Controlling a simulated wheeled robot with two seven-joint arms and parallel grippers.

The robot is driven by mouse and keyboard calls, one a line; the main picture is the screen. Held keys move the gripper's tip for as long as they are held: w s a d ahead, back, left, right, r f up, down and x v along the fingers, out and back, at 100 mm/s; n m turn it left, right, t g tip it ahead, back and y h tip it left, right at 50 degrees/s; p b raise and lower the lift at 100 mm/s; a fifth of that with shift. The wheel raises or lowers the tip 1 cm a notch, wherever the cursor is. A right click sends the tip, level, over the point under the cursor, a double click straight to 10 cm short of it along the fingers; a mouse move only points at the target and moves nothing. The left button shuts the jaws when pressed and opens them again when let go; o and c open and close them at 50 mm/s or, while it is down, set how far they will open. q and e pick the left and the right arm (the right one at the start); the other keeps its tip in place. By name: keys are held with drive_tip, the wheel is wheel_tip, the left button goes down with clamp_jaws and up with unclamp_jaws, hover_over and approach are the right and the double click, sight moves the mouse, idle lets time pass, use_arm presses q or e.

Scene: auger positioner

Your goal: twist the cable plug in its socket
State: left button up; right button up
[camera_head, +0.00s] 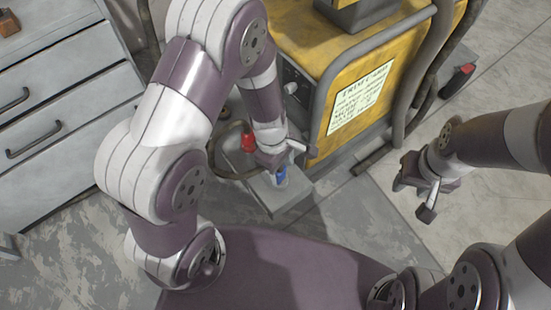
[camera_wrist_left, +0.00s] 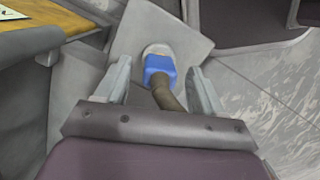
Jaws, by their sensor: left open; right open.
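The blue cable plug (camera_wrist_left: 160,66) has a brown cable (camera_wrist_left: 168,96) at its near end and a whitish round part at its far end, over a grey slab. In the head view the plug (camera_head: 281,176) shows small and partly hidden at my left gripper (camera_head: 285,163). My left gripper (camera_wrist_left: 159,70) is open, with one finger on each side of the plug and visible gaps between. The socket cannot be made out clearly. My right gripper (camera_head: 414,197) is open and empty, over the floor well to the right.
A yellow machine (camera_head: 302,38) with a grey tube frame and a label (camera_head: 360,97) stands behind the plug. A red part (camera_head: 248,142) is close left of my left gripper. Grey drawers (camera_head: 50,120) stand at left.

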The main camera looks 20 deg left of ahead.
use_arm(q)
drive_tip(key=shift+s+d+f+b, duration=0.15)
drive_tip(key=shift+f+b, duration=0.25)
drive_tip(key=shift+f, duration=0.85)
use_arm(e)
drive_tip(key=shift+f, duration=0.75)
use_arm(q)
drive_tip(key=shift+r, duration=0.1)
drive_tip(key=c, duration=1.1)
drive_tip(key=shift+n, duration=0.5)
drive_tip(key=shift+c, duration=0.2)
drive_tip(key=shift+r+n+p, duration=0.1)
drive_tip(key=shift+n+p, duration=0.3)
drive_tip(key=shift+n, duration=0.5)
drive_tip(key=shift+n+t, duration=0.4)
drive_tip(key=shift+n, duration=0.8)
use_arm(e)
drive_tip(key=shift+r, duration=0.3)
use_arm(q)
drive_tip(key=n, duration=0.5)
drive_tip(key=shift+w+t, duration=0.2)
drive_tip(key=shift+t, duration=0.2)
drive_tip(key=o, duration=1.2)
